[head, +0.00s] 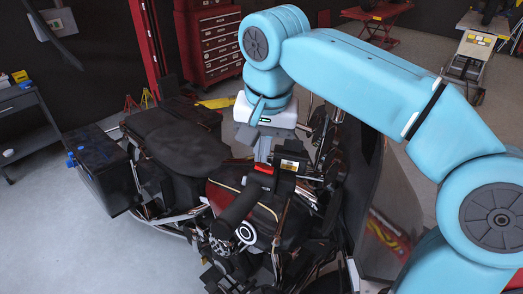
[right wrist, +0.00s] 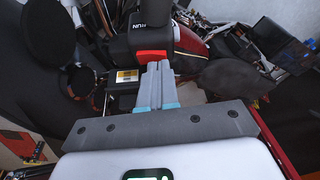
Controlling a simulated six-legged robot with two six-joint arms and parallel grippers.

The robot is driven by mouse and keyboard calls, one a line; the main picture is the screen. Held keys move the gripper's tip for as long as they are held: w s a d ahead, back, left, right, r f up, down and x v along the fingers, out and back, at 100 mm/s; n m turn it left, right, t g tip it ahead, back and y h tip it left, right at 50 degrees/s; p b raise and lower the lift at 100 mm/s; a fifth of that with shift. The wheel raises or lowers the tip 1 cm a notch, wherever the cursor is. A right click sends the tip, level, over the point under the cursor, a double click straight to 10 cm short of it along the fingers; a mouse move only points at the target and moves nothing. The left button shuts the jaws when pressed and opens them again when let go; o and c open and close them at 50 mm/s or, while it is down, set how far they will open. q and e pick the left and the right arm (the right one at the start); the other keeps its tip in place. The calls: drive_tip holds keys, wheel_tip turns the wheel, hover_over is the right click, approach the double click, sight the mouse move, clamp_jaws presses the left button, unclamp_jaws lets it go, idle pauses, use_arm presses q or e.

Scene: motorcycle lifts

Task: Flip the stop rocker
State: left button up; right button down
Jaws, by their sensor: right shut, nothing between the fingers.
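The stop rocker is a small red piece (head: 263,168) on a black switch housing (head: 282,184) beside the handlebar grip (head: 238,208) of a motorcycle. In the right wrist view the red rocker (right wrist: 152,55) is just beyond my fingertips, next to white "RUN" lettering. My right gripper (head: 264,158) points down at the housing, shut and empty. Its closed fingers (right wrist: 158,66) overlap the rocker's lower edge in the wrist view. I cannot tell whether they touch it. My left gripper is not in view.
The motorcycle's black seat (head: 178,145) and a black box (head: 103,168) lie to the left. A yellow label (head: 290,165) sits beside the rocker. A red tool cabinet (head: 210,45) stands behind. Cables and levers crowd the handlebar; open floor lies at far left.

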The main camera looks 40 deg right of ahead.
drive_tip(key=shift+s+d+f, duration=0.1)
drive_tip(key=shift+f, duration=0.05)
drive_tip(key=shift+a+f, duration=0.3)
drive_tip(key=shift+f, duration=0.1)
drive_tip(key=shift+w+a+f, duration=0.15)
drive_tip(key=shift+w+a, duration=0.1)
drive_tip(key=shift+w, duration=0.05)
drive_tip(key=shift+s, duration=0.15)
drive_tip(key=shift+s+d, duration=0.1)
drive_tip(key=shift+d, duration=0.05)
